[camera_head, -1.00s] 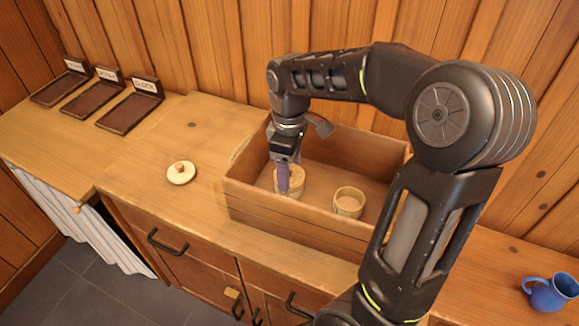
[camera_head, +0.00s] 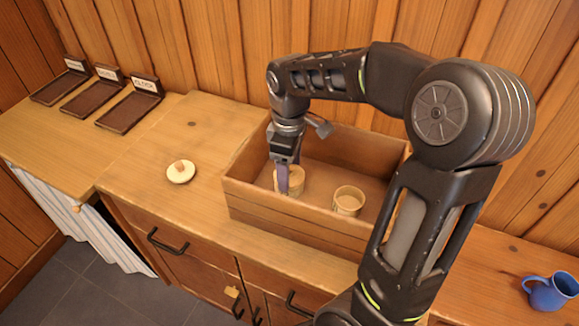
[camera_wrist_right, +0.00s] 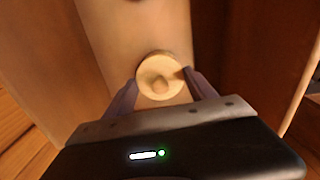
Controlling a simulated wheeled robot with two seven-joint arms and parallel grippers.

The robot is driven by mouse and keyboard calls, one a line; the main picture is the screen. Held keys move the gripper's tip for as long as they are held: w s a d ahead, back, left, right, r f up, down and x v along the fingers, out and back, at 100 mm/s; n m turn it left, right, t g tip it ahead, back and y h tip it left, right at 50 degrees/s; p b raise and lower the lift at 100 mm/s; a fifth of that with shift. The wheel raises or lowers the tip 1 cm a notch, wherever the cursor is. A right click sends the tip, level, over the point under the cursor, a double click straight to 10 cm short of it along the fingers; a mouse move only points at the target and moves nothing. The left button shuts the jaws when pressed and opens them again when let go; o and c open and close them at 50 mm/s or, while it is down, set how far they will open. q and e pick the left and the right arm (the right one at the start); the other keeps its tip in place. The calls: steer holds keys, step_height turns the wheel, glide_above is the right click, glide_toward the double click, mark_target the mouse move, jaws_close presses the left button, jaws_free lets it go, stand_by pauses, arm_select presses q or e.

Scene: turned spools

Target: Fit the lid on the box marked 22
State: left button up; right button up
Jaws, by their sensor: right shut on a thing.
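My right gripper (camera_head: 288,186) is down inside the wooden crate at the left round wooden box (camera_head: 293,187). In the right wrist view, a pale round lid (camera_wrist_right: 153,72) with a knob lies between the fingers of my right gripper (camera_wrist_right: 162,78), which are shut on it at its sides. The fingers hide part of the box and lid, so I cannot tell how the lid sits on the box. A second round box (camera_head: 348,201) stands open to the right in the crate. No number is legible on either box. My left gripper is not in view.
The crate's walls (camera_head: 285,222) surround both boxes. Another knobbed lid (camera_head: 181,173) lies on the counter left of the crate. Several labelled dark trays (camera_head: 130,112) stand at the back left. A blue mug (camera_head: 551,293) is at the right.

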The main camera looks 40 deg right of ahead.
steer(key=o, duration=1.6)
steer(key=shift+r, duration=0.15)
steer(key=shift+r+p, duration=0.6)
steer(key=shift+p, duration=0.1)
steer(key=shift+r+p, duration=2.9)
steer(key=shift+r, duration=0.6)
